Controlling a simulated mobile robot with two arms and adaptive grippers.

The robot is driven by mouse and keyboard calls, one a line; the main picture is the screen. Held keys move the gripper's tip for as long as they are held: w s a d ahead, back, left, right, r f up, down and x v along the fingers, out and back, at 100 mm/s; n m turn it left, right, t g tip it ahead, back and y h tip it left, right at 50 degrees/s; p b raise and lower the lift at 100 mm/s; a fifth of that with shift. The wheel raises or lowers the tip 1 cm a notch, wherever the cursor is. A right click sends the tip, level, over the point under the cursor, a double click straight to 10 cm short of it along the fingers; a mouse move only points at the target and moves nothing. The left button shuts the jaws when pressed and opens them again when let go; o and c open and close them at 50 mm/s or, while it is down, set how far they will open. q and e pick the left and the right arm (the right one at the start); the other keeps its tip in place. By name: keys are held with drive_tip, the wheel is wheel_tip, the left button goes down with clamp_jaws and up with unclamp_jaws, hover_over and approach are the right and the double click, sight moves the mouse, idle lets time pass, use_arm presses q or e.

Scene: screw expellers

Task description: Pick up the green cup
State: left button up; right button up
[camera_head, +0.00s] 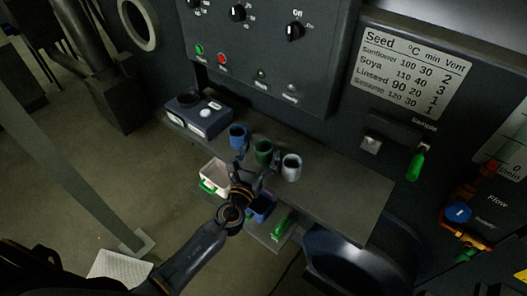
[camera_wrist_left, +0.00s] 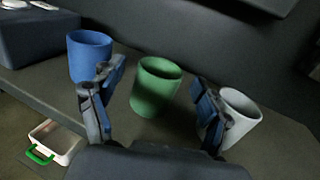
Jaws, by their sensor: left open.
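The green cup (camera_head: 262,151) stands upright on the dark shelf, between a blue cup (camera_head: 237,136) on its left and a white cup (camera_head: 291,167) on its right. My left gripper (camera_head: 256,166) is open in front of the green cup. In the left wrist view the green cup (camera_wrist_left: 156,86) shows between and beyond the two spread fingers (camera_wrist_left: 152,98). The left finger overlaps the blue cup (camera_wrist_left: 90,56) in the picture and the right finger overlaps the white cup (camera_wrist_left: 238,114); I cannot tell whether they touch. My right gripper does not show.
The shelf (camera_head: 345,197) is bare on the right. Below are a white bin with a green handle (camera_head: 214,178) and a blue bin (camera_head: 262,207). A control panel (camera_head: 270,50) rises behind.

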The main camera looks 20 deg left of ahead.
use_arm(q)
drive_tip(key=w, duration=0.2)
drive_tip(key=shift+w, duration=0.35)
drive_tip(key=shift+s, duration=0.1)
drive_tip(key=c, duration=1.2)
